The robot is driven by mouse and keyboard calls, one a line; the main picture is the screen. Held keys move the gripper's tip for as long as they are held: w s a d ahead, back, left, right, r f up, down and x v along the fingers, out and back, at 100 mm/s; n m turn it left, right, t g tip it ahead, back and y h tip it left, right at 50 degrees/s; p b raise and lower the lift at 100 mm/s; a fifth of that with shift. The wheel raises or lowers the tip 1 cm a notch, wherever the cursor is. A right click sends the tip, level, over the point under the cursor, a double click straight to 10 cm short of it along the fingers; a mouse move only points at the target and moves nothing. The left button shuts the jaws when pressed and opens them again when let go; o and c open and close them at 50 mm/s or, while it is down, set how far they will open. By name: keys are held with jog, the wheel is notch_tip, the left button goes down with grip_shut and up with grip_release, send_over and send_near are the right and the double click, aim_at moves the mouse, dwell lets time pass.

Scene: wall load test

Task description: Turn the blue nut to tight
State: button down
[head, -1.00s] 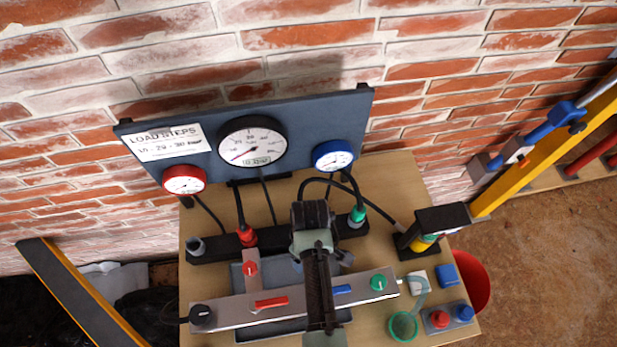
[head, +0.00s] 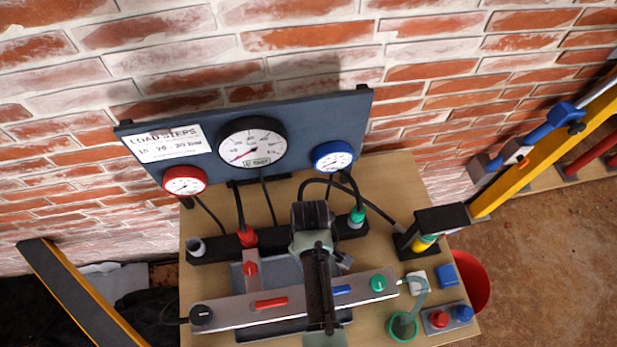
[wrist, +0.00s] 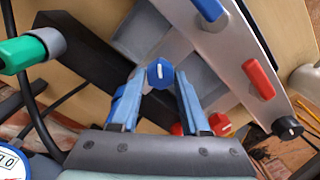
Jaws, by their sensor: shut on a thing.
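In the wrist view the blue nut (wrist: 160,75) has a white line on its face, which runs nearly upright in the picture. My gripper (wrist: 161,84) has its two blue-grey fingers on either side of the nut, shut on it. In the head view my arm comes down over the bench and covers the nut and the fingertips.
A pale panel (head: 235,311) carries a red lever (head: 271,303), a blue lever (head: 342,289), a green knob (head: 378,283) and a black knob (head: 201,315). Hoses run from the gauge board (head: 300,120) to the manifold.

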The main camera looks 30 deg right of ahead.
jog(key=m+p, duration=0.2)
jog(key=m, duration=0.2)
jog(key=shift+r+m, duration=0.15)
jog(key=shift+m, duration=0.15)
jog(key=shift+d+m+p, duration=0.1)
jog(key=shift+m+p, duration=0.55)
jog(key=shift+m, duration=1.65)
jog(key=shift+c, duration=2)
grip_release()
notch_tip(320, 180, up, 13)
jog(key=shift+b, duration=0.35)
jog(key=shift+d, duration=0.15)
